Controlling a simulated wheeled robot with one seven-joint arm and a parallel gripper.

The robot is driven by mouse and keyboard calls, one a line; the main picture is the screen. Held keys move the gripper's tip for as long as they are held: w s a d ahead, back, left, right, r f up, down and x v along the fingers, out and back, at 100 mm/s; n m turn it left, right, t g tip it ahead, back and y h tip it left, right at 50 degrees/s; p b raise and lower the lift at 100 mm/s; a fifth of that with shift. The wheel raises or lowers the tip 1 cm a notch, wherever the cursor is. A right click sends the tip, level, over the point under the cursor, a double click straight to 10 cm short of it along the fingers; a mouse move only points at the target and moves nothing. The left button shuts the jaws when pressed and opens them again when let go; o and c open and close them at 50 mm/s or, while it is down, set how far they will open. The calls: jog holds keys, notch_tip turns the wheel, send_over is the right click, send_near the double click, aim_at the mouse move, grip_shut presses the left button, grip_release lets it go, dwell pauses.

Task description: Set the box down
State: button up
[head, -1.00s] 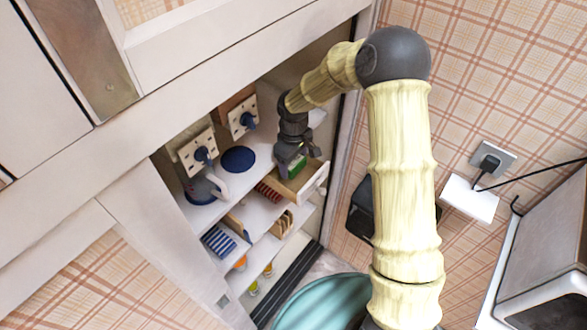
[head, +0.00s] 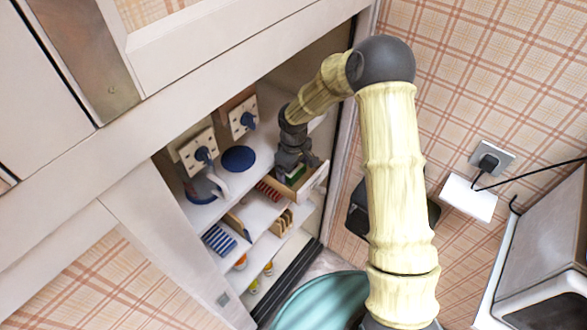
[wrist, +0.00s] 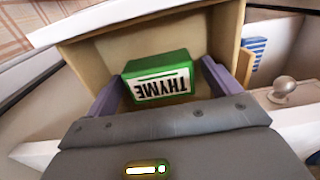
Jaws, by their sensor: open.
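The box is green with a white label reading THYME, upside down in the wrist view (wrist: 160,84). It is inside an open, light wooden drawer (wrist: 130,45); whether its underside touches the drawer floor is hidden. My gripper (wrist: 160,88) is open, with one purple-grey finger on each side of the box. A gap shows at the right finger; contact at the left finger is unclear. In the head view, my gripper (head: 292,163) reaches down into the drawer (head: 312,186) and hides most of the box (head: 297,173).
Panels with blue knobs (head: 198,152) stand behind.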

notch_tip(320, 180, up, 8)
jog(key=shift+f+b, duration=0.1)
jog(key=shift+b, duration=0.55)
dwell(0.5)
jog(key=s+d+r+m+t, duration=0.1)
jog(key=s+d+r+m, duration=0.2)
jog(key=s+d+m, duration=0.2)
jog(key=s+d+r+m+t, duration=0.1)
jog(key=s+d+r+m, duration=0.3)
jog(key=s+d, duration=0.6)
jog(key=s+m, duration=0.1)
jog(key=s, duration=0.2)
jog(key=shift+s+d+r+t, duration=0.2)
jog(key=shift+s+r+t, duration=0.1)
jog(key=shift+s, duration=0.1)
